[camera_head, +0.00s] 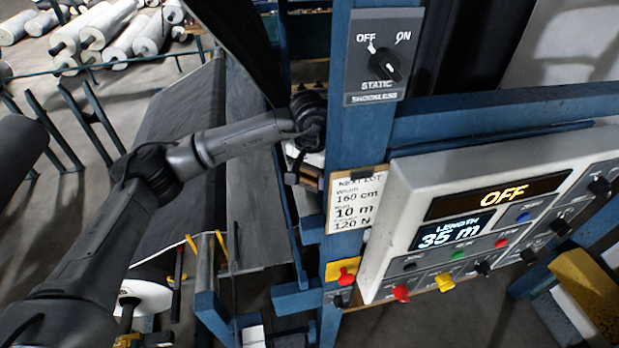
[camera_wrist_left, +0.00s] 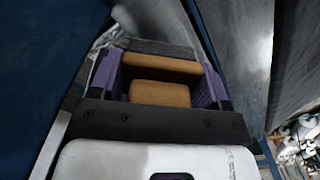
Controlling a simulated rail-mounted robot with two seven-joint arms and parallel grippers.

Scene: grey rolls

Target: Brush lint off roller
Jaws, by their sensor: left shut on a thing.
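My left arm reaches in from the left, and its gripper (camera_head: 306,172) is beside the blue upright post, partly hidden by the post. In the left wrist view the purple fingers are shut on a wooden brush (camera_wrist_left: 160,94). A grey strip, apparently bristles, shows at the brush's far end. A long grey, shiny surface (camera_wrist_left: 232,42) runs along the right of that view, apart from the brush as far as I can see. I cannot tell if it is the roller or cloth; no lint is discernible. My right gripper is not in view.
The blue post carries a static switch (camera_head: 385,62), its pointer towards OFF, and a paper note (camera_head: 354,203). A control panel (camera_head: 490,215) reading OFF and 35 m stands to the right. Grey cloth (camera_head: 185,135) slopes on the left. Rolls (camera_head: 110,22) lie on the floor behind.

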